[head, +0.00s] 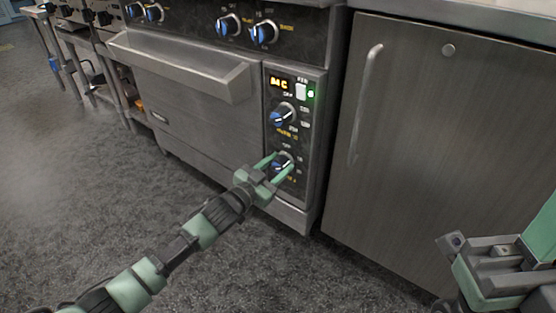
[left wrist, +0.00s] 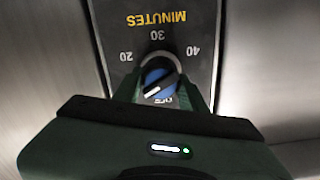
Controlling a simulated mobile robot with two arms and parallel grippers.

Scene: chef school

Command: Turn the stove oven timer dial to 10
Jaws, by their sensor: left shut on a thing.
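The timer dial (head: 283,160) is the lower blue-and-silver knob on the oven's control panel (head: 311,140). My left gripper (head: 278,164) is shut on it, one finger on each side. The left wrist view shows the dial (left wrist: 158,80) upside down between the fingers, with 20, 30, 40 and MINUTES around it and OFF partly covered near the gripper. The white mark on the dial slants toward the lower left of that view, on the side between OFF and 20. The 10 label is hidden. My right gripper (head: 497,265) is partly in view at the lower right, away from the oven.
Another knob (head: 282,115) and a lit display (head: 279,84) sit above the timer dial. The oven door handle (head: 180,68) juts out to the left. A closed cabinet (head: 440,140) stands to the right. The floor (head: 90,190) in front is clear.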

